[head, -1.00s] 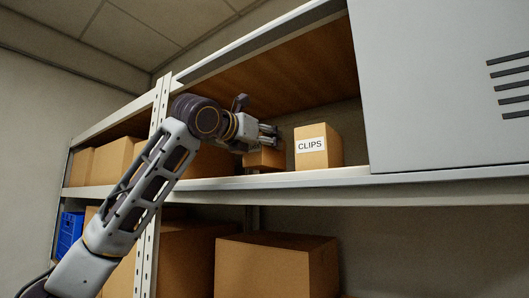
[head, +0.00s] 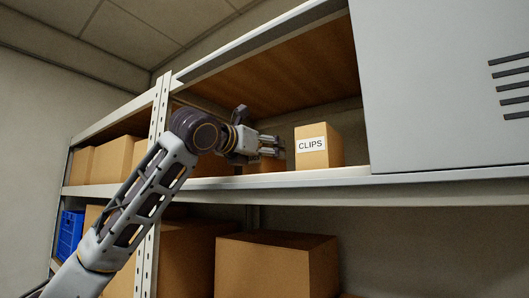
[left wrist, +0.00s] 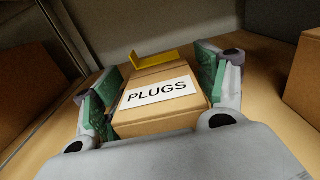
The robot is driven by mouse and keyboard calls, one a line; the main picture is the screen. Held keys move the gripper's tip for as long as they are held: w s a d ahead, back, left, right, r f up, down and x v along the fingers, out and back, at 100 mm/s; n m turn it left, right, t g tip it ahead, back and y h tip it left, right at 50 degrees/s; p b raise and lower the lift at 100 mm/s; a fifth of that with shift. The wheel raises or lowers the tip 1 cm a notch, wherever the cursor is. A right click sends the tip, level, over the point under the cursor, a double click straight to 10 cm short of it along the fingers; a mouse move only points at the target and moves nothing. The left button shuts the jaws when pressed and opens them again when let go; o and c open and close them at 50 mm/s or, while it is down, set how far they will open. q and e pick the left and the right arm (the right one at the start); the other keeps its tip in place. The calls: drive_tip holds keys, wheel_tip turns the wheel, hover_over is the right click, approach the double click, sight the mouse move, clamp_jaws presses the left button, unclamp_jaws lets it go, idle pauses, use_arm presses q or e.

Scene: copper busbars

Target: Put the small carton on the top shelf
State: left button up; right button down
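The small carton (left wrist: 160,88) is brown, with a white PLUGS label on the face turned to the left wrist camera. In the head view this carton (head: 268,164) is at the shelf board, partly hidden by my left gripper and the shelf's front lip. My left gripper (head: 278,145) reaches in from the left over it. In the left wrist view the gripper's green-padded fingers (left wrist: 157,88) are close against both sides of the carton. Whether its underside touches the shelf (head: 300,178) is hidden. My right gripper is not in view.
A carton labelled CLIPS (head: 318,147) stands just right of the gripper. A grey panel with slots (head: 435,90) closes off the right side. Larger boxes (head: 275,265) stand below, and a white upright post (head: 150,245) is at left. A yellow angled piece (left wrist: 160,60) shows beyond the carton.

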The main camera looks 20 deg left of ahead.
use_arm(q)
drive_tip(key=shift+o, duration=1)
drive_tip(key=shift+r, duration=0.15)
drive_tip(key=shift+s+a+b, duration=0.25)
drive_tip(key=shift+s+b, duration=0.05)
drive_tip(key=shift+s, duration=0.3)
drive_tip(key=b+v, duration=0.3)
drive_tip(key=v, duration=0.7)
drive_tip(key=shift+s+a, duration=0.1)
drive_tip(key=shift+s, duration=0.25)
